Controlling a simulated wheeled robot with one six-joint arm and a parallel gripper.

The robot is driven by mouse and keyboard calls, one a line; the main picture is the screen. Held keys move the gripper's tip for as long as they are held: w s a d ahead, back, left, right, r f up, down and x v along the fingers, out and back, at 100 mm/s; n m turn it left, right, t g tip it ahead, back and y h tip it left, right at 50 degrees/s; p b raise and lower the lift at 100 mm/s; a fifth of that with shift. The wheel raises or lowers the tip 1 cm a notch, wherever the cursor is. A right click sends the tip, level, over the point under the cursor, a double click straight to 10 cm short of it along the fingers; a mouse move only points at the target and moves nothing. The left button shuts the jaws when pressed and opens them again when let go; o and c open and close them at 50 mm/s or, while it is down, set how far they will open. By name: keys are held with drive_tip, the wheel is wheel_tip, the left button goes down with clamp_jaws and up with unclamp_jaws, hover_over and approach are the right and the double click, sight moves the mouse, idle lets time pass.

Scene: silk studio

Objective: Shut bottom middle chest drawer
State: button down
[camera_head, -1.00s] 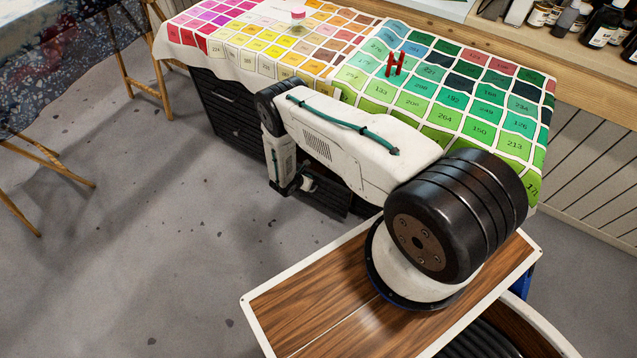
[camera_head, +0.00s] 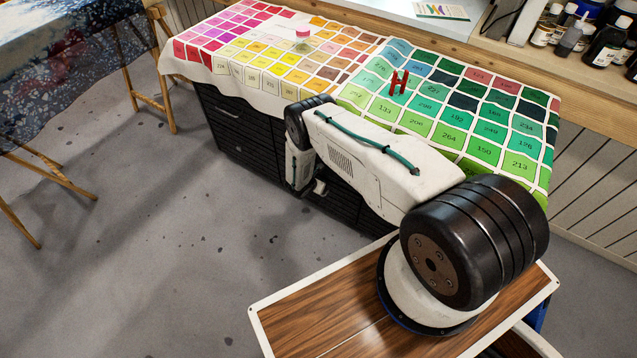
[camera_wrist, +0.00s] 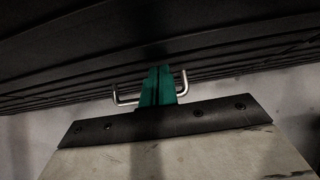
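The black drawer chest (camera_head: 240,130) stands under the cloth-covered top in the head view. Its drawer fronts fill the upper part of the wrist view, where a silver bar handle (camera_wrist: 128,101) hangs off a dark front. My gripper (camera_wrist: 158,84) is at the middle of that handle, its two green fingers side by side with almost no gap, overlapping the bar. I cannot tell whether they clasp the bar or only press beside it. In the head view my arm hides most of the chest's right part, the fingers and the drawer there. No drawer visibly sticks out.
A colour-chart cloth (camera_head: 480,110) covers the chest top, with a red H-shaped object (camera_head: 398,82) and a small pink-capped jar (camera_head: 302,40) on it. A splattered table (camera_head: 60,60) stands at left. Bottles (camera_head: 606,45) line the right shelf. The floor (camera_head: 150,240) at left is clear.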

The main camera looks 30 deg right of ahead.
drive_tip(key=shift+w+d+r, duration=0.2)
drive_tip(key=shift+d, duration=0.15)
drive_tip(key=s+a+r, duration=0.5)
drive_tip(key=a+r, duration=0.1)
drive_tip(key=a, duration=0.4)
drive_tip(key=shift+s+a+r, duration=0.15)
drive_tip(key=shift+s+r, duration=0.2)
drive_tip(key=shift+s, duration=0.05)
